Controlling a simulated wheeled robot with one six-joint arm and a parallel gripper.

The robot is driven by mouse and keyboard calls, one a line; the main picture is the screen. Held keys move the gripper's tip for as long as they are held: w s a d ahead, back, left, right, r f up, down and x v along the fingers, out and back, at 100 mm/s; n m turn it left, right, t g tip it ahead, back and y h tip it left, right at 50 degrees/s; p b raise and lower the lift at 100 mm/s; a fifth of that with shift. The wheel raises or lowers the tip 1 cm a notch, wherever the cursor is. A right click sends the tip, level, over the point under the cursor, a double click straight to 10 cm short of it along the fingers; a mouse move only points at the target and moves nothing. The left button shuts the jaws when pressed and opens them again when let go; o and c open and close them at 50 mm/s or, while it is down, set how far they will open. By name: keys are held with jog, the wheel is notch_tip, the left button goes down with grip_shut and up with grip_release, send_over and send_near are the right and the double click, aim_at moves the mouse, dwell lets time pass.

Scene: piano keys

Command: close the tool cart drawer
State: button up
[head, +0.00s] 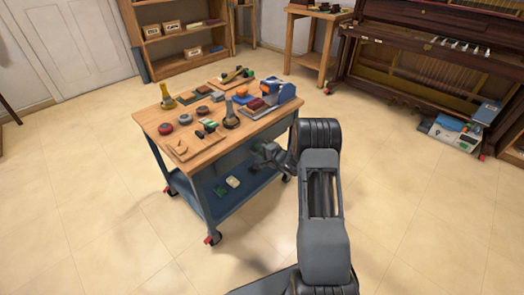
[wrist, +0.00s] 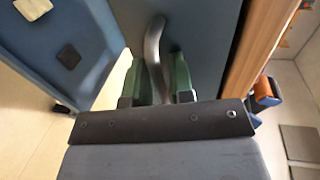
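The tool cart has a wooden top (head: 222,128) and a blue-grey body. In the wrist view its blue-grey drawer front (wrist: 200,35) fills the upper middle, turned sideways. A curved grey drawer handle (wrist: 153,45) stands out from that front. My gripper (wrist: 160,75) has its two green fingers on either side of the handle, close against it, and appears shut on it. In the head view my gripper (head: 266,156) is at the cart's right-facing side, below the top. Part of the drawer front is hidden by my arm, and I cannot tell how far the drawer stands out.
Tools, tape rolls and a blue tool (head: 278,91) crowd the cart top. The lower shelf (head: 238,188) holds small items. A piano (head: 440,60) stands at the back right, and a bookshelf (head: 178,42) at the back. The tiled floor (head: 420,215) right of the cart is clear.

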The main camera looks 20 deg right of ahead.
jog(key=shift+o, duration=0.6)
jog(key=shift+r, duration=0.2)
jog(key=shift+d, duration=0.1)
jog(key=shift+s+d+r, duration=0.15)
jog(key=shift+s+d, duration=0.05)
jog(key=shift+s, duration=0.15)
jog(key=p+v, duration=0.2)
jog(key=v, duration=1.1)
jog(key=shift+f+p, duration=0.2)
jog(key=shift+p, duration=0.2)
